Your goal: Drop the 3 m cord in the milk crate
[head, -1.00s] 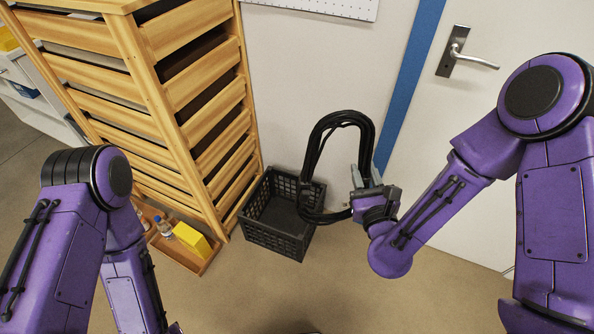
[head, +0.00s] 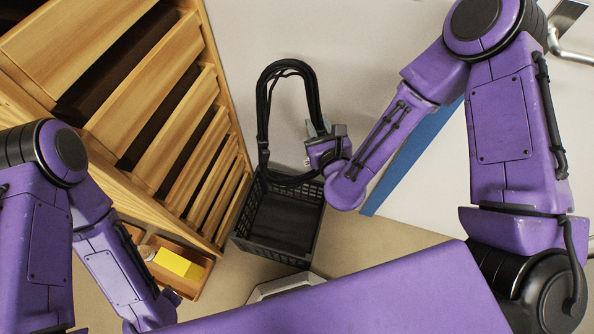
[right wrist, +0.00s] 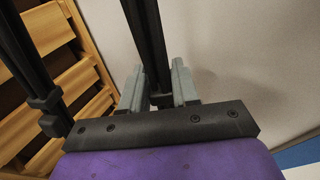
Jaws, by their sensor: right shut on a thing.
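The 3 m cord (head: 264,110) is a black coiled bundle in a tall loop. My right gripper (head: 318,128) is shut on one side of it and holds it up. In the right wrist view, a cord strand (right wrist: 150,45) passes between the grey fingers of the gripper (right wrist: 158,92). The black milk crate (head: 245,248) stands on the floor below, and its inside looks empty. In the head view the bottom of the loop overlaps the crate's far rim; I cannot tell if they touch. My left arm is at the left; its gripper's fingers cannot be made out.
A wooden drawer unit (head: 160,110) stands close to the left of the crate. A white wall and a blue door frame (head: 400,165) are behind and right.

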